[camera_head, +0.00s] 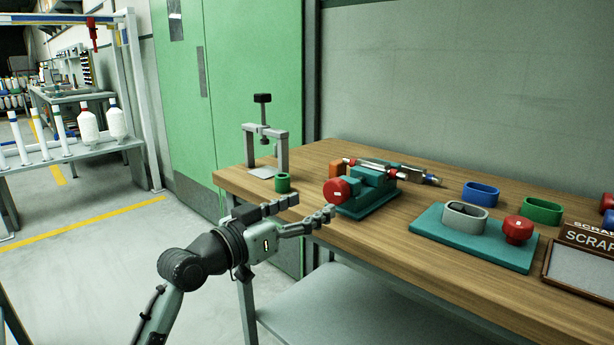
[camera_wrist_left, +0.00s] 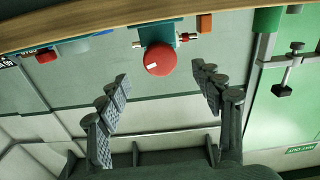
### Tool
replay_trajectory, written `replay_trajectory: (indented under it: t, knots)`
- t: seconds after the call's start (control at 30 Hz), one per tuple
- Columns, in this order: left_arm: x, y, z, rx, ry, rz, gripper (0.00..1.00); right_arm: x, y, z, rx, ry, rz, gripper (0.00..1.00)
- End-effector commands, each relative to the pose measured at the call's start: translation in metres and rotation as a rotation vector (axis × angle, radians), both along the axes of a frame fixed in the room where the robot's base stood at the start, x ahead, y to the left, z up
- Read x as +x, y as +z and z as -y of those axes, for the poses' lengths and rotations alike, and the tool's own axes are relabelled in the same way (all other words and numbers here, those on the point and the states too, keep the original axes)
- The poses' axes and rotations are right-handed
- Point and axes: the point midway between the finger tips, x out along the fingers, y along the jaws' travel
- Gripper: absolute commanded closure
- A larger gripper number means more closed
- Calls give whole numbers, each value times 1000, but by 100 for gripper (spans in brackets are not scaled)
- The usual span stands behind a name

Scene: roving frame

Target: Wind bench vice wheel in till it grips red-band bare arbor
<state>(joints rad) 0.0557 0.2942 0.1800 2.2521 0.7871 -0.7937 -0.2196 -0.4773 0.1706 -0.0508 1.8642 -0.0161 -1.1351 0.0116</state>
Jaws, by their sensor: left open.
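The bench vice (camera_head: 372,196) is teal and sits near the table's front edge. Its red wheel (camera_head: 340,190) with a white mark faces my left gripper (camera_head: 313,207). A metal arbor with a red band (camera_head: 366,173) lies at the vice's jaws; whether the jaws touch it I cannot tell. My left gripper is open and empty, just short of the wheel. In the left wrist view the wheel (camera_wrist_left: 160,60) shows between and beyond the spread fingers, apart from them. My right gripper is in neither view.
A small press (camera_head: 264,140) and a green ring (camera_head: 282,183) stand left of the vice. A teal board (camera_head: 455,246) with a grey oval ring and red knob lies to the right, near blue and green rings and a scrap tray (camera_head: 580,268). A green door (camera_head: 230,80) is behind.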

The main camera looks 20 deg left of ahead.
Motion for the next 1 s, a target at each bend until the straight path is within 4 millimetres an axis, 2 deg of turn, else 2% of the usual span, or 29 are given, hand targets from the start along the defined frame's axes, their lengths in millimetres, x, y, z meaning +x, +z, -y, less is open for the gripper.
replay_trajectory:
  t: [0.17, 0.4, 0.6, 0.93, 1.0]
  knots:
    - [11, -1, 3, -2, 0, 0, 34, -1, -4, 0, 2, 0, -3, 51]
    - [47, 0, 17, -2, 0, 0, 34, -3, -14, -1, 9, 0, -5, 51]
    - [68, -1, 24, 0, 0, -1, 34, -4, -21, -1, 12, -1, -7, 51]
    - [73, -2, 26, 3, 1, 0, 34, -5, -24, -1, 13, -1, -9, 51]
    - [73, -2, 26, 4, 1, -1, 40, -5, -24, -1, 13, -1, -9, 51]
